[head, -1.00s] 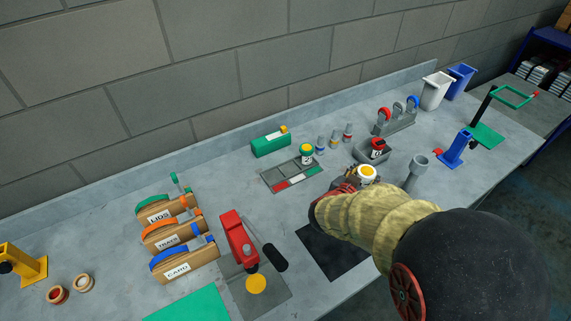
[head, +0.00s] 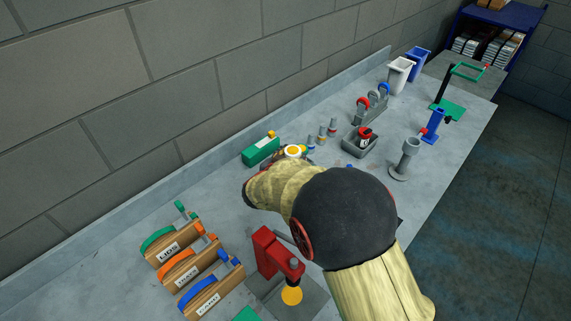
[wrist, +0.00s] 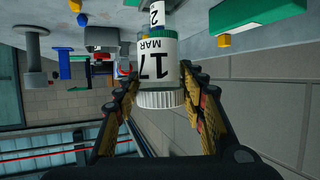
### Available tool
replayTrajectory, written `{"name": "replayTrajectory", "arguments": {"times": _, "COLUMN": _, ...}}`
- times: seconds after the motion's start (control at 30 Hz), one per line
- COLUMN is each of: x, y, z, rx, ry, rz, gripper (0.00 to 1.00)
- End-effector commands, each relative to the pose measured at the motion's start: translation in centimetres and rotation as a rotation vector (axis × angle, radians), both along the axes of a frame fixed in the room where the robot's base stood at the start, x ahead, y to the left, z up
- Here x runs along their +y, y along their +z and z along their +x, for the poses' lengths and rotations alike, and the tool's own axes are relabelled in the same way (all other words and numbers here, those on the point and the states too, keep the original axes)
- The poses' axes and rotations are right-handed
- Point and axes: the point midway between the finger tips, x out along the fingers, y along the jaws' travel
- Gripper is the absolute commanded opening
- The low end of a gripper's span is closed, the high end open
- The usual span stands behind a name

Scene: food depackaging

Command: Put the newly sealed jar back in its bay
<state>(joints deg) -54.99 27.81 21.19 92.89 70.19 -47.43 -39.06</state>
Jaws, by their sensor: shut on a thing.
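A jar with a white ridged lid and a "17 MAR" label (wrist: 160,62) is between the two fingers of my gripper (wrist: 160,88) in the upside-down wrist view. The gripper is shut on it. A green lid (wrist: 152,37) and a label with a "2" (wrist: 156,14) show right behind the held jar, seemingly on another jar. The bay tray is hidden behind my arm in the head view. I cannot tell whether the held jar touches anything.
A green block (head: 260,151) stands behind the gripper, with several small bottles (head: 321,138) to the right. A grey bin with a red-topped jar (head: 365,137) and a grey post (head: 405,160) stand further right. A red press (head: 268,252) and labelled wooden boxes (head: 187,268) are at front left.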

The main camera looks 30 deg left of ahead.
Motion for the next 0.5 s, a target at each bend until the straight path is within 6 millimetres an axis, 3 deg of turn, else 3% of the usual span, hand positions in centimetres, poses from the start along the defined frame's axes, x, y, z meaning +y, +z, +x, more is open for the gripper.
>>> {"name": "replayTrajectory", "arguments": {"times": 0.3, "x": 3.3, "y": -4.9, "z": 3.3, "rx": 0.001, "ry": -0.001, "rz": 0.0, "gripper": 0.11}}
{"name": "replayTrajectory", "arguments": {"times": 0.5, "x": 4.1, "y": -5.8, "z": 4.1, "rx": -0.001, "ry": 0.0, "rz": 0.001, "gripper": 0.11}}
